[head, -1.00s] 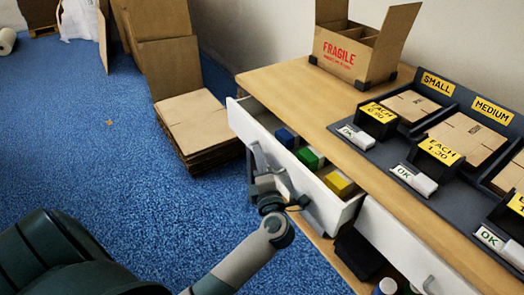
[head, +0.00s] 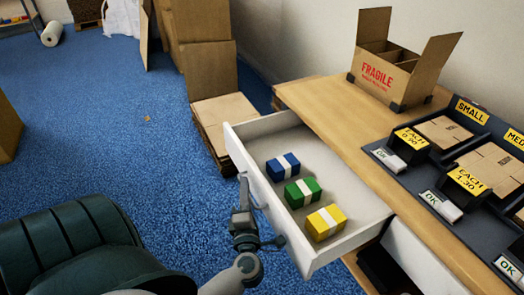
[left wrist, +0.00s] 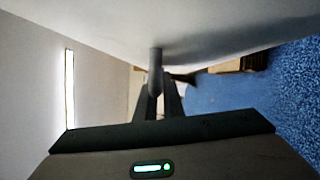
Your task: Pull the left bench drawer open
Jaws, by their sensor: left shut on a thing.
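The left bench drawer (head: 348,192) stands well out from the bench, with its inside showing in the head view. In it lie a blue bundle (head: 283,167), a green bundle (head: 303,192) and a yellow bundle (head: 326,222), each with a white band. My left gripper (head: 243,212) is at the outside of the drawer front, shut on the drawer handle (left wrist: 155,60). In the left wrist view the fingers (left wrist: 158,103) meet at the handle below the pale drawer front. My right gripper is not in view.
The wooden bench (head: 325,100) carries a FRAGILE carton (head: 385,72) and a dark sorter with flat cartons (head: 487,160). A second white drawer (head: 425,262) is beside the open one. Flat cardboard (head: 222,115) is stacked behind the drawer.

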